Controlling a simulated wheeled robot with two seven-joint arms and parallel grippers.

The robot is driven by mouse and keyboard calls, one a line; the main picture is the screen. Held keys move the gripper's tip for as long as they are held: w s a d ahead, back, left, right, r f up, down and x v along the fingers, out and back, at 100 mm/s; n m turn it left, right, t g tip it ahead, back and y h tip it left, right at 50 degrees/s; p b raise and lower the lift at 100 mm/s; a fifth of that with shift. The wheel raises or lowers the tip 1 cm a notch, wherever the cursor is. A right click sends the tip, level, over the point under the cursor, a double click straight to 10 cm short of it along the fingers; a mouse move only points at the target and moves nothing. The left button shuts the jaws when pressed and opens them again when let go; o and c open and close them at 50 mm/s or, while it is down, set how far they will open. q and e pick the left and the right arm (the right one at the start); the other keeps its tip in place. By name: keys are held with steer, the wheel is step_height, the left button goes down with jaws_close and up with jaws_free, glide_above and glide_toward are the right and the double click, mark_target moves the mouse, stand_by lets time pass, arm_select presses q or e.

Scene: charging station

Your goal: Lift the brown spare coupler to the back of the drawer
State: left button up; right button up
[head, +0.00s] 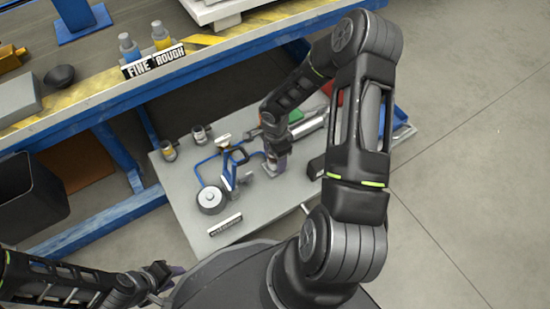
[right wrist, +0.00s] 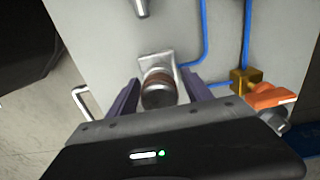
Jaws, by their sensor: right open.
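The brown spare coupler (right wrist: 160,91), a metallic cylinder with a brown band, stands between my right fingers in the right wrist view, by a pale metal plate (right wrist: 155,61). My right gripper (right wrist: 163,96) is open around it; contact with the fingers cannot be told. In the head view my right gripper (head: 275,168) is low over the grey drawer (head: 185,185) and hides the coupler. My left gripper (head: 168,275) is at the bottom left, away from the drawer; its opening is unclear.
A blue tube (head: 205,165), a white-topped reel (head: 211,199) and two small fittings (head: 168,151) lie in the drawer. An orange-handled valve (right wrist: 272,96) is right of the coupler. The blue-framed workbench (head: 100,100) stands behind; a black bin (head: 30,195) is left.

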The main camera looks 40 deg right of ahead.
steer(key=shift+c, duration=0.4)
jaws_close()
stand_by(0.6)
